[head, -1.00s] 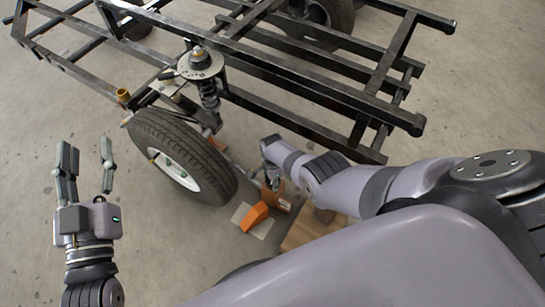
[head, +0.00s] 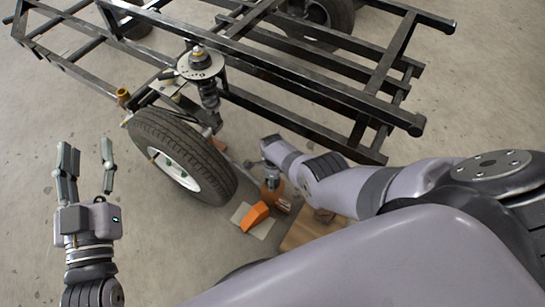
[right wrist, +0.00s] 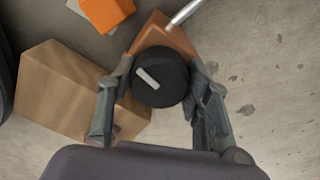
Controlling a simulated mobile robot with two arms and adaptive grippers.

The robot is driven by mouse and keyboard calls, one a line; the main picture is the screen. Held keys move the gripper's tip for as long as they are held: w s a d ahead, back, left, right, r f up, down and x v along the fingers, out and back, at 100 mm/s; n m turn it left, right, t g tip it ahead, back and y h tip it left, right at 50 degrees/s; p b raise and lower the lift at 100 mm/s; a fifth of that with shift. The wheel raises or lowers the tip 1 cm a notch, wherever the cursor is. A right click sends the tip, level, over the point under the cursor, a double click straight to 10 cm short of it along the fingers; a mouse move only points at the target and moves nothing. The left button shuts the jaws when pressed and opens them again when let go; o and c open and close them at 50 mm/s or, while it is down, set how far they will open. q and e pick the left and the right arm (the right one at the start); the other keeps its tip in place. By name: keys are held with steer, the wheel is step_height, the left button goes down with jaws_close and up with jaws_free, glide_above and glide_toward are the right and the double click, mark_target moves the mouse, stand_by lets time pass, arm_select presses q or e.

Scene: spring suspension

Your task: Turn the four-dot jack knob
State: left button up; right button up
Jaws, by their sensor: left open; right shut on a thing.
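A round black knob (right wrist: 160,80) with one pale bar mark on its face shows in the right wrist view; I see no four dots on it. It sits over an orange-brown jack body (right wrist: 165,38), which also shows in the head view (head: 272,194) beside the wheel. My right gripper (right wrist: 158,82) is shut on the knob, one finger on each side. In the head view the right gripper (head: 272,172) is small, and its hold on the knob is hard to see. My left gripper (head: 86,152) is open and empty, left of the wheel.
A tyre on a white rim (head: 182,155) stands beside the jack, under a black steel frame (head: 300,78) with a spring strut (head: 209,95). An orange wedge (head: 254,217) and a wooden block (head: 305,232) lie near the jack. Floor around the left gripper is clear.

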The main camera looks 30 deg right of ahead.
steer(key=shift+s+d, duration=0.1)
steer(key=shift+d, duration=0.1)
steer(key=o, duration=0.9)
steer(key=shift+o, duration=1.2)
steer(key=shift+a, duration=0.1)
steer(key=shift+r, duration=0.15)
steer(key=shift+a+r, duration=0.1)
steer(key=shift+r, duration=0.3)
step_height(320, 180, up, 11)
